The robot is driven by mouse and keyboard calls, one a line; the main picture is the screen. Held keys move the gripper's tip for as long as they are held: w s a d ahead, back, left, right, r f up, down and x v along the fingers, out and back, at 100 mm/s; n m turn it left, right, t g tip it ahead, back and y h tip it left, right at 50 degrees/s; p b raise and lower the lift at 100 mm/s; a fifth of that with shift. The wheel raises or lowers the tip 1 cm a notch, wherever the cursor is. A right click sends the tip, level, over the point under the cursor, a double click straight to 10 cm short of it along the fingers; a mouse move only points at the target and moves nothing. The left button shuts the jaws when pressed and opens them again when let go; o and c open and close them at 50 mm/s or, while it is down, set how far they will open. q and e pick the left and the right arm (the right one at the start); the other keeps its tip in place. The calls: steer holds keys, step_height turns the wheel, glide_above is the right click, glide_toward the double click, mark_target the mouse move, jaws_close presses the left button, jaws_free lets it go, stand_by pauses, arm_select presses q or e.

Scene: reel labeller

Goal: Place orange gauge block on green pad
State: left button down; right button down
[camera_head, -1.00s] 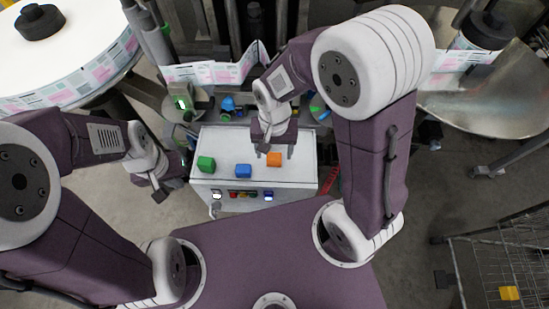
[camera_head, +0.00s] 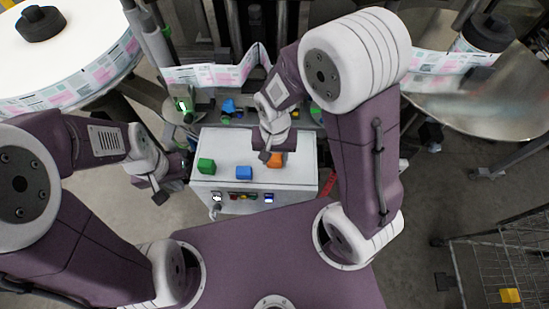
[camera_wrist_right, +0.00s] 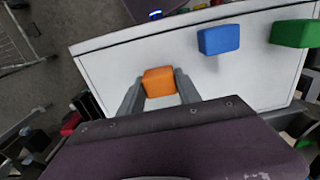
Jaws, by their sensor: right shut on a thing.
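The orange gauge block (camera_head: 279,160) is on the white top of the machine cabinet, partly hidden by my right gripper (camera_head: 271,158). In the right wrist view the orange block (camera_wrist_right: 159,82) sits between the two fingers of my right gripper (camera_wrist_right: 158,90), which is shut on it. I cannot see whether the block is touching the top. My left gripper (camera_head: 160,196) hangs left of the cabinet, away from the blocks; its jaws are too small to read. I cannot make out a green pad for certain.
A green block (camera_head: 206,165) and a blue block (camera_head: 244,172) stand left of the orange one on the cabinet top (camera_head: 225,145). Buttons line its front (camera_head: 240,196). A label web (camera_head: 215,74) and machine parts stand behind. A wire cart (camera_head: 500,270) is at right.

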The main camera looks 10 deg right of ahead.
mark_target(274, 159)
step_height(274, 159, up, 4)
steer(key=shift+s+a+r, duration=0.1)
steer(key=shift+s, duration=0.05)
steer(key=s+a+r, duration=0.2)
steer(key=s+r, duration=0.4)
steer(key=s, duration=0.5)
steer(key=shift+a+r, duration=0.2)
steer(key=shift+a, duration=0.1)
